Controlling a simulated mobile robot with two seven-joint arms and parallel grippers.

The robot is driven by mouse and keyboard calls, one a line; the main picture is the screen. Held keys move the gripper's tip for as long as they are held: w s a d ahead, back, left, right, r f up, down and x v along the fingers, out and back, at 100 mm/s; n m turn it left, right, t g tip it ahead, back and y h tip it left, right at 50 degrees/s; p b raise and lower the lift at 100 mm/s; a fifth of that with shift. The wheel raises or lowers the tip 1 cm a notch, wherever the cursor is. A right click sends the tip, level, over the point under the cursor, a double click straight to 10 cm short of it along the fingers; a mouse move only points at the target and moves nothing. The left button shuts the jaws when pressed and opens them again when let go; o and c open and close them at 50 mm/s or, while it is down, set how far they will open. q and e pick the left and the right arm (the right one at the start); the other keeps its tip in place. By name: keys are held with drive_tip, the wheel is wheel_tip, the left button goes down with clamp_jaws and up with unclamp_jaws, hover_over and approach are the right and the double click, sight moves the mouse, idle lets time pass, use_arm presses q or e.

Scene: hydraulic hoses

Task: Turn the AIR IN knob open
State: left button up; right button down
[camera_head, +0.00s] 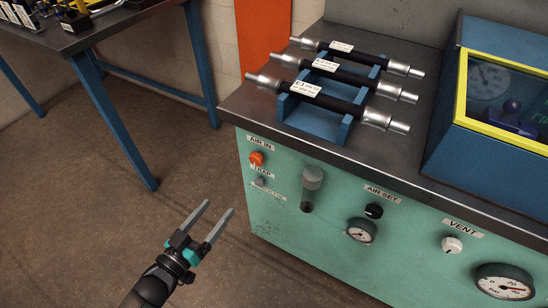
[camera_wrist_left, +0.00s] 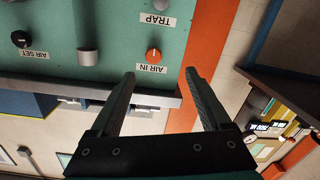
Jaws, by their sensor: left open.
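The AIR IN knob (camera_head: 257,158) is a small orange knob on the green front panel (camera_head: 300,230), under its AIR IN label, near the panel's left edge. In the left wrist view, which is upside down, the orange knob (camera_wrist_left: 154,55) shows with a pale mark on its face. My left gripper (camera_head: 220,208) is open and empty, below and left of the knob, apart from the panel. In the left wrist view its two fingers (camera_wrist_left: 160,75) reach toward the panel, with the knob beyond and left of the middle. My right gripper is not in view.
The TRAP fitting (camera_head: 259,182) sits just below the knob. Hoses rest on a blue rack (camera_head: 345,132) above. Floor left of the panel is free.

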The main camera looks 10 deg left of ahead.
use_arm(q)
drive_tip(key=r, duration=0.1)
drive_tip(key=b, duration=0.4)
approach(254, 161)
drive_tip(key=shift+h, duration=0.4)
drive_tip(key=x, duration=0.6)
drive_tip(key=shift+w+f, duration=0.25)
drive_tip(key=shift+w, duration=0.1)
drive_tip(key=shift+x, duration=0.9)
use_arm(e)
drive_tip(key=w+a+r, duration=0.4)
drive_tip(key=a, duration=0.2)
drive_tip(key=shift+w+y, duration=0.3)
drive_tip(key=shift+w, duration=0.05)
use_arm(q)
clamp_jaws()
